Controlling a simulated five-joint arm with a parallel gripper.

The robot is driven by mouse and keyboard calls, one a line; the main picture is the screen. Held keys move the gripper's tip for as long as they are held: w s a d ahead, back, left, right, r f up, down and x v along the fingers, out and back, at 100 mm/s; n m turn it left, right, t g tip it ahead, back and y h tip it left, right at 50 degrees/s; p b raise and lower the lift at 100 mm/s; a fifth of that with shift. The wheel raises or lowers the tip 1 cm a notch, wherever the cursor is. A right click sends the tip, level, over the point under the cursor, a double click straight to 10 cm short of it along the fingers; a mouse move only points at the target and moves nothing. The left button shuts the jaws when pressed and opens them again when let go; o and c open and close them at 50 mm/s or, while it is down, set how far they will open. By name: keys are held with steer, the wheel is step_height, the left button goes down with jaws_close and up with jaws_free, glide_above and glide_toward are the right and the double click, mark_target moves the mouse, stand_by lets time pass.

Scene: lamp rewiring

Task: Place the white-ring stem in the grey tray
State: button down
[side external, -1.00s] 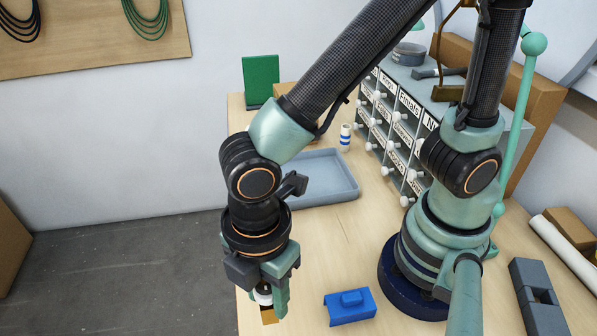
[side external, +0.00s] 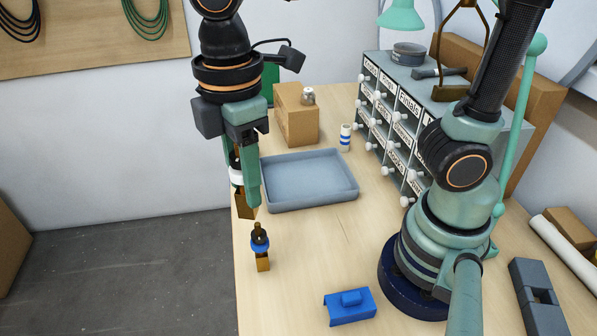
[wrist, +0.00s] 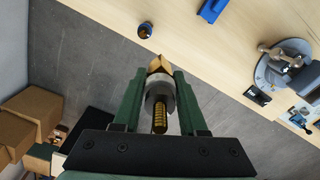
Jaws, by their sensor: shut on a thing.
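My gripper (side external: 245,188) is shut on the white-ring stem (side external: 237,176), a dark and brass part with a white band. The stem hangs roughly upright above the table's left edge, partly hidden by a finger. In the wrist view the stem (wrist: 159,98) sits between the two green fingers. The grey tray (side external: 310,178) lies on the table just to the right of my gripper and looks empty.
A blue-ring stem (side external: 260,243) stands on the table below my gripper. A blue block (side external: 350,306) lies nearer the front. A cardboard box (side external: 297,117), a blue-striped white cylinder (side external: 345,138) and a drawer cabinet (side external: 405,125) stand behind the tray.

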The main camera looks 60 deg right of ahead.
steer(key=w+d+m, duration=0.4)
steer(key=w+d, duration=0.1)
steer(key=d, duration=0.3)
steer(key=m, duration=1)
glide_above(322, 179)
step_height(322, 179, down, 20)
steer(key=shift+r, duration=0.25)
steer(key=shift+f, duration=0.1)
steer(key=shift+c, duration=2.2)
jaws_free()
steer(key=shift+s, duration=0.1)
